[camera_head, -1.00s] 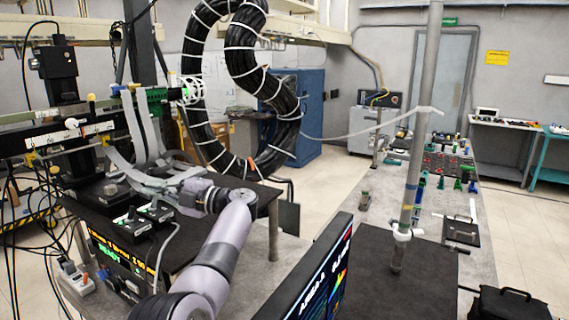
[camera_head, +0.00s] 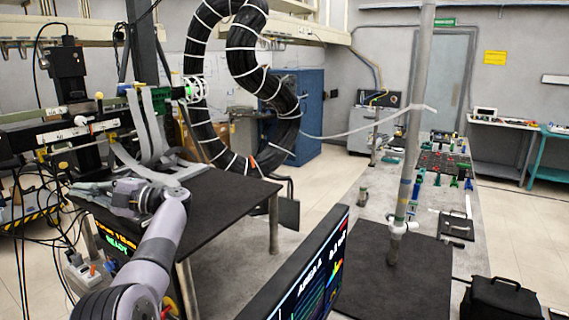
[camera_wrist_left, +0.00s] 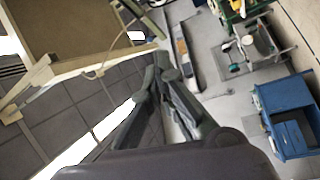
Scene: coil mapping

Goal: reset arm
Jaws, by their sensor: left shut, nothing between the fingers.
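My left arm comes up from the bottom of the head view, with its forearm leaning over the left side of a black-topped table (camera_head: 225,205). My left gripper (camera_head: 88,188) points left, over the table's left end beside the measuring rig (camera_head: 80,130). In the left wrist view, the two dark fingers of the left gripper (camera_wrist_left: 160,72) come together with nothing visible between them. My arm and gripper hide part of the table top and a display with lit text (camera_head: 117,240). My right gripper is in neither view.
A thick black cable loop (camera_head: 205,60) hangs behind the table. A screen (camera_head: 300,275) stands at front centre, near a grey pole (camera_head: 412,150). Loose cables and a power strip (camera_head: 88,272) lie at the left. Much of the black table top is clear.

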